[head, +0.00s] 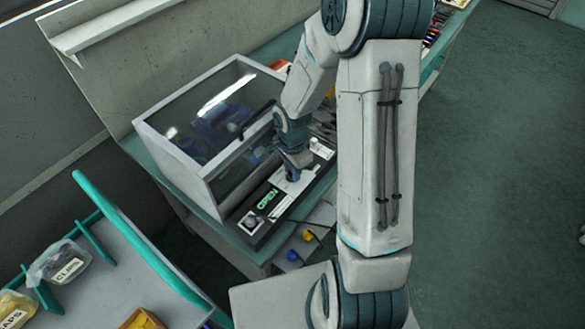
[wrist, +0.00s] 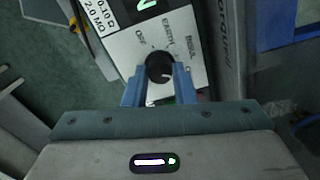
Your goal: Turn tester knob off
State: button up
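The tester knob (wrist: 160,66) is round and black, on a pale plate printed OFF, EARTH and INSUL in the wrist view. My gripper (wrist: 160,76) has one blue finger on each side of the knob, with no clear gap between fingers and knob. A pale mark shows on the knob's near part, but I cannot tell which label it points to. In the head view, my gripper (head: 293,176) is down on the tester (head: 284,208), a dark box with a green OPEN display, and hides the knob.
A glass-fronted case (head: 178,168) stands close on the left of my gripper. A rack with labelled bags (head: 62,262) is at the lower left. Small blue and yellow items lie below the tester. The floor (head: 490,180) on the right is clear.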

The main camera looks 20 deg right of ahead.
jog(key=shift+n, duration=0.3)
jog(key=shift+c, duration=0.4)
jog(key=n+b, duration=0.2)
jog(key=n, duration=0.3)
jog(key=shift+n, duration=0.3)
jog(key=n, duration=0.3)
jog(key=shift+b, duration=0.4)
jog(key=n, duration=0.9)
jog(key=shift+r+n, duration=0.1)
jog(key=shift+n, duration=0.2)
jog(key=n+p, duration=0.1)
jog(key=n, duration=0.4)
jog(key=shift+a+p, duration=0.1)
jog(key=shift+p, duration=0.25)
jog(key=o, duration=1)
